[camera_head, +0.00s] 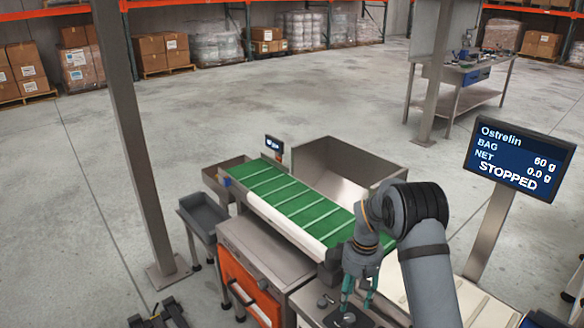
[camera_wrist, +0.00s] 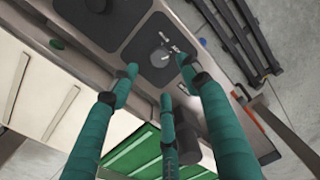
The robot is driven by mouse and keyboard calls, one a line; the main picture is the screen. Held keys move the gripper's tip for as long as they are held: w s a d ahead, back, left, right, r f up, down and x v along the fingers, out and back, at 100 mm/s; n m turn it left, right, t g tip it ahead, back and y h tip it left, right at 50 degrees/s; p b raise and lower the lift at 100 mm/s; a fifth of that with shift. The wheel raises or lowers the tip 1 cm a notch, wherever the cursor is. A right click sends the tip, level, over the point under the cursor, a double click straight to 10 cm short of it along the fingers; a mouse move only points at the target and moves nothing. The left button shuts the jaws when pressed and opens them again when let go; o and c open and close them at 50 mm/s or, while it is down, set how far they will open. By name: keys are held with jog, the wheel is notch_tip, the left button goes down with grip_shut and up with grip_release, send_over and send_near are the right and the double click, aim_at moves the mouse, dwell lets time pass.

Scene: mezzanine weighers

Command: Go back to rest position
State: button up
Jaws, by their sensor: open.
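My gripper (camera_head: 357,309) hangs with its teal fingers pointing down over the control panel (camera_head: 318,306) at the near end of the weigher. In the wrist view my gripper (camera_wrist: 160,76) shows several teal fingers spread apart, with nothing between them. A round dial (camera_wrist: 160,57) on a dark plate lies just beyond the fingertips. I cannot tell whether a finger touches the panel. The display (camera_head: 520,158) reads Ostrelin, bag 60 g, net 0.0 g, STOPPED.
A green cleated belt (camera_head: 290,199) and a steel hopper (camera_head: 335,170) stand behind my arm. A steel post (camera_head: 130,130) rises at left, beside a grey bin (camera_head: 205,215). A workbench (camera_head: 465,75) stands at back right. The floor between is open.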

jog(key=shift+r, duration=0.9)
